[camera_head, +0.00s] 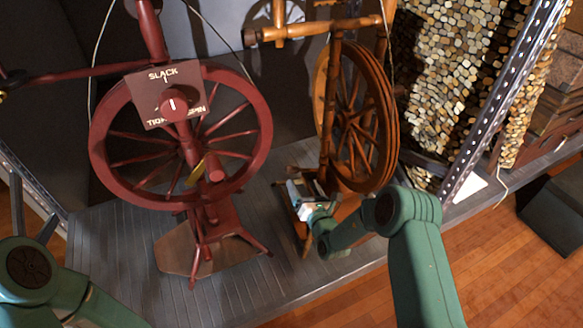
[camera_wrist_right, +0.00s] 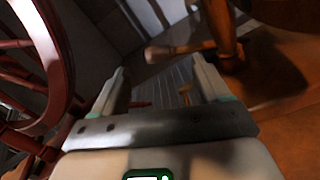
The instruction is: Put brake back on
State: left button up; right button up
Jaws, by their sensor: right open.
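A dark red spinning wheel (camera_head: 262,150) stands on the grey platform. A brown square panel (camera_head: 145,88) at its upper left reads "SLACK" and "TIGHT", with "SPIN" partly covered. A round red knob (camera_head: 174,106) with a white mark pointing up sits on the panel's lower part. My right gripper (camera_head: 298,191) is low, right of the red wheel and in front of the brown wooden wheel. In the right wrist view its two fingers (camera_wrist_right: 163,85) are apart with nothing held between them. My left arm shows at bottom left; its gripper is not visible.
A brown wooden spinning wheel (camera_head: 390,130) stands close behind my right gripper. The grey slatted platform (camera_head: 105,255) has bare boards at front left. A perforated metal post (camera_head: 478,150) and a stone-patterned surface (camera_head: 440,70) are at right. Wooden floor (camera_head: 510,270) lies in front.

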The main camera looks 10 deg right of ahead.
aim_at(294, 169)
jog(key=w+b, duration=0.1)
jog(key=w, duration=0.2)
jog(key=w+b, duration=0.1)
jog(key=w, duration=0.2)
jog(key=w+a+b, duration=0.1)
jog(key=w+b, duration=0.1)
jog(key=w, duration=0.1)
jog(key=shift+w+f, duration=0.2)
jog(key=shift+w, duration=0.15)
jog(key=shift+w+r, duration=0.2)
jog(key=shift+w, duration=0.25)
pick_arm(q)
jog(key=shift+t, duration=0.3)
jog(key=f, duration=0.1)
jog(key=w+f, duration=0.1)
jog(key=f, duration=0.1)
jog(key=a+f, duration=0.1)
jog(key=f, duration=0.1)
jog(key=shift+w, duration=0.25)
